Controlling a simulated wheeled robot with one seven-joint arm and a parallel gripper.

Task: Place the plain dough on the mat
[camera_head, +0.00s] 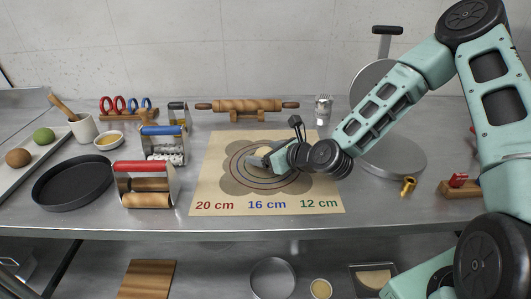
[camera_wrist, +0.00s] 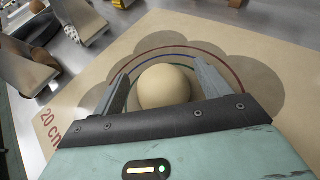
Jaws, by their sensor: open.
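The plain dough is a pale beige ball (camera_wrist: 164,87) resting on the mat inside the printed rings, and it shows partly in the head view (camera_head: 263,151) beside my gripper. The mat (camera_head: 210,180) is tan with coloured rings and size labels of 20, 16 and 12 cm. My gripper (camera_wrist: 163,85) is open, low over the middle of the mat, with one finger on each side of the ball. In the wrist view a small gap shows at the right finger; whether the left finger touches is hard to tell. The ball's near side is hidden behind my gripper.
A dark round pan (camera_head: 72,184) and red and blue-handled roller tools (camera_head: 146,184) stand left of the mat. A rolling pin (camera_head: 247,106) lies behind. A round metal press (camera_head: 395,155) stands right.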

